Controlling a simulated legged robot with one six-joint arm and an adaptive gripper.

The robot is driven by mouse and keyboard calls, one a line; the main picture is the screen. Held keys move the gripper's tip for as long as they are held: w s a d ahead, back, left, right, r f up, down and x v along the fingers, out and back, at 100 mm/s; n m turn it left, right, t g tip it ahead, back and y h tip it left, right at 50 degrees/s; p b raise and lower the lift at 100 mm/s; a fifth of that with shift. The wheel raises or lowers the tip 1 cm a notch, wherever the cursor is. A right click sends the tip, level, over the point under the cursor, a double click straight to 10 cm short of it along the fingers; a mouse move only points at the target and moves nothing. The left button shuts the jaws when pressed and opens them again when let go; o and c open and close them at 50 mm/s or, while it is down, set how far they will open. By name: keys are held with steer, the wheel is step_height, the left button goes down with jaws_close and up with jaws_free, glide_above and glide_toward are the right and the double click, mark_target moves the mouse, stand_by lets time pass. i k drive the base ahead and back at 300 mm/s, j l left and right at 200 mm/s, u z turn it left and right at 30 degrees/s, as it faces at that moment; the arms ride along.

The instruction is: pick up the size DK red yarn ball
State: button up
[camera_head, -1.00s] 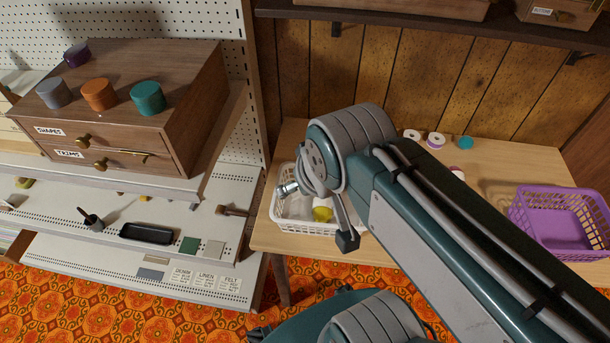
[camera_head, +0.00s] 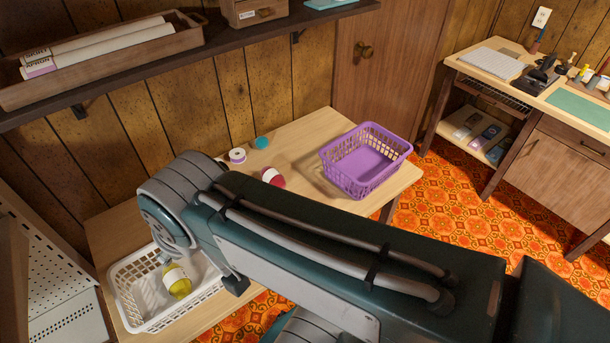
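A red yarn ball (camera_head: 272,177) with a pale label lies on the wooden table, just above my arm in the picture and left of the purple basket. The size print on its label is too small to read. My gripper's fingers are not visible; the arm hides part of the table.
A purple basket (camera_head: 365,161), seemingly empty, stands at the table's right end. A white-and-purple spool (camera_head: 237,156) and a teal ball (camera_head: 262,143) sit near the back wall. A dark shelf (camera_head: 200,58) hangs above. A workbench (camera_head: 560,118) stands at the right.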

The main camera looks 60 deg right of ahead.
mark_target(269, 174)
steer(key=k+l+z, duration=0.1)
steer(key=z, duration=0.6)
steer(key=j+z, duration=0.15)
steer(key=z, duration=0.25)
steer(key=i+j+z, duration=0.1)
steer(key=z, duration=0.3)
steer(key=i+l+z, duration=0.15)
steer(key=l+z, duration=0.15)
steer(key=l, duration=0.1)
